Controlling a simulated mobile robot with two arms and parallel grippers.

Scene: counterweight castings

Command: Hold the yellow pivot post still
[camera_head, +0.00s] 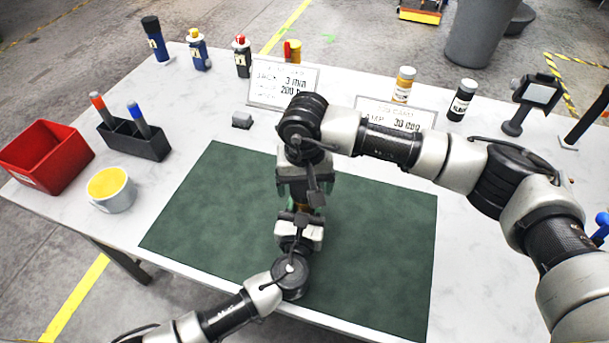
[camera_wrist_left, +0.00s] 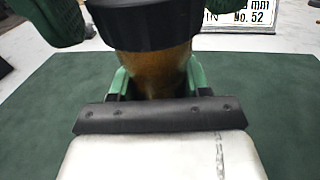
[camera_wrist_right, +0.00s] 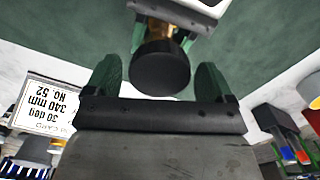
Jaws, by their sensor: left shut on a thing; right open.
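The yellow pivot post (camera_wrist_left: 155,75) stands over the green mat (camera_head: 200,215) with a wide black cap (camera_wrist_left: 155,25) on top. My left gripper (camera_wrist_left: 158,85) is shut on the post below the cap, its green fingers on either side. My right gripper (camera_wrist_right: 158,80) is open. In the right wrist view the black cap (camera_wrist_right: 160,70) shows between and just beyond its spread green fingers; contact cannot be made out. In the head view my right gripper (camera_head: 304,197) hides most of the post. The post's foot is hidden.
Two printed cards stand behind the mat, one at left (camera_head: 283,85) and one at right (camera_head: 395,115). A red bin (camera_head: 45,158), a black pen holder (camera_head: 135,140) and a yellow-lined cup (camera_head: 110,190) are at left. Bottles line the back. The mat's left part is clear.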

